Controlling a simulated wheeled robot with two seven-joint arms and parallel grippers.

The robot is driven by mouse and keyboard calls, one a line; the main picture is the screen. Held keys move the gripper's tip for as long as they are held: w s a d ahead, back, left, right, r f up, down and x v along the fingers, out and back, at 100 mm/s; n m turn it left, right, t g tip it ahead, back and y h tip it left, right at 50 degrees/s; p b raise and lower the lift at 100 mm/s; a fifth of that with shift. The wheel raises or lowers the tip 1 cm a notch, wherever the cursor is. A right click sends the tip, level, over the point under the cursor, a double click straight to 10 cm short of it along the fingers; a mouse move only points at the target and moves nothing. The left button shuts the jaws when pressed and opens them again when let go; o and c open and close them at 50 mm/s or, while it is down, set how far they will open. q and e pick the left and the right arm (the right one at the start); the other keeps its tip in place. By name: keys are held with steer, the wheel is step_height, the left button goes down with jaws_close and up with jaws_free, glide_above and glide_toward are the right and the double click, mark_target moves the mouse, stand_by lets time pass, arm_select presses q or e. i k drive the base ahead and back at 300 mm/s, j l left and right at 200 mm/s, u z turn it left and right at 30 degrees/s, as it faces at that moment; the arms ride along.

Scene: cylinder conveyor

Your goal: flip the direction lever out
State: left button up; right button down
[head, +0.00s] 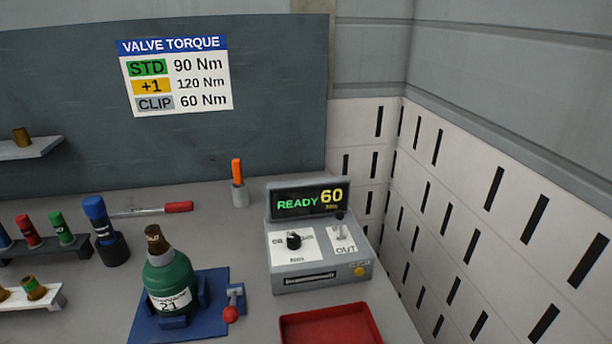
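A black rotary knob (293,240) sits on a white dial plate on the left of the box. The box's display (307,203) reads READY and 60. Neither of my grippers is in view.
A green cylinder (170,285) with a brass valve stands in a blue fixture (150,325) with a red-knobbed clamp (231,314). A red tray (330,328) lies in front of the box. A red-handled wrench (178,208) and an orange-handled tool (237,172) are behind.

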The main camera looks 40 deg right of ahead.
mark_target(339, 214)
steer(key=z, duration=1.45)
steer(key=k+l, duration=0.05)
steer(key=l, duration=0.05)
